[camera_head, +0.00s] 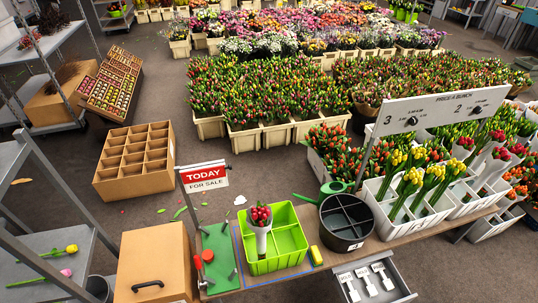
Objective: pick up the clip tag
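Several white T-shaped pieces lie in the open grey drawer (399,290) at the front right. They look like clip tags: a left one (350,288), a middle one (367,281) and a right one (383,276). Small dark print shows on or near their heads, too small to read. Neither of my grippers shows in the head view, so I cannot tell whether they are open or shut.
A green divided crate (289,261) with a wrapped red tulip bunch (261,222) stands on the bench. Beside it are a black round divided bucket (346,242), a yellow block (316,256) and a green board (220,262). White bins with tulips stand right; a wooden box (155,260) stands left.

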